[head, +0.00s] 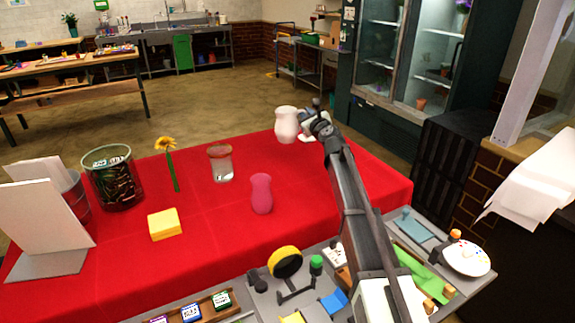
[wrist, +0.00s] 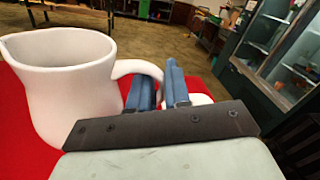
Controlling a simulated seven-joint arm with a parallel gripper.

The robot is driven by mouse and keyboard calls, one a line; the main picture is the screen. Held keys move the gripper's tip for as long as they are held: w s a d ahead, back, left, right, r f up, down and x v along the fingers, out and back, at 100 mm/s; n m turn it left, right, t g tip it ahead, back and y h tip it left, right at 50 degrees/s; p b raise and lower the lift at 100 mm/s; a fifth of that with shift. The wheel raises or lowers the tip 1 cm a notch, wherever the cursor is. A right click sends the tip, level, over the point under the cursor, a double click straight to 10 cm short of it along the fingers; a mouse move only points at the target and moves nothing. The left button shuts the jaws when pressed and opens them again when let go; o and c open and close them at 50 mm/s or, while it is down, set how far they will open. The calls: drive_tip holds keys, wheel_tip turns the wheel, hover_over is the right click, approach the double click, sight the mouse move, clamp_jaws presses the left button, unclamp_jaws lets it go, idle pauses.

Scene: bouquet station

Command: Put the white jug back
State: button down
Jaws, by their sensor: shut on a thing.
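The white jug (head: 286,125) is at the far right part of the red table in the head view, and it looks upright. In the wrist view the jug (wrist: 68,85) fills the left side, its spout to the left and its handle to the right. My gripper (head: 308,124) reaches the jug from the right. In the wrist view the blue fingers of my gripper (wrist: 158,88) are shut on the jug's handle. The handle's lower part is hidden behind the fingers. I cannot tell whether the jug's base touches the red cloth.
A cluttered grey bench lies in front. The cloth right of the pink vase looks clear.

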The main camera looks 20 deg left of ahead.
drive_tip(key=shift+w+d+f, duration=0.1)
drive_tip(key=shift+f, duration=4.8)
drive_tip(key=shift+f, duration=0.15)
drive_tip(key=c, duration=1.1)
unclamp_jaws()
drive_tip(key=shift+s+d, duration=0.2)
drive_tip(key=shift+s, duration=0.1)
drive_tip(key=v, duration=1.1)
drive_tip(key=shift+s, duration=0.2)
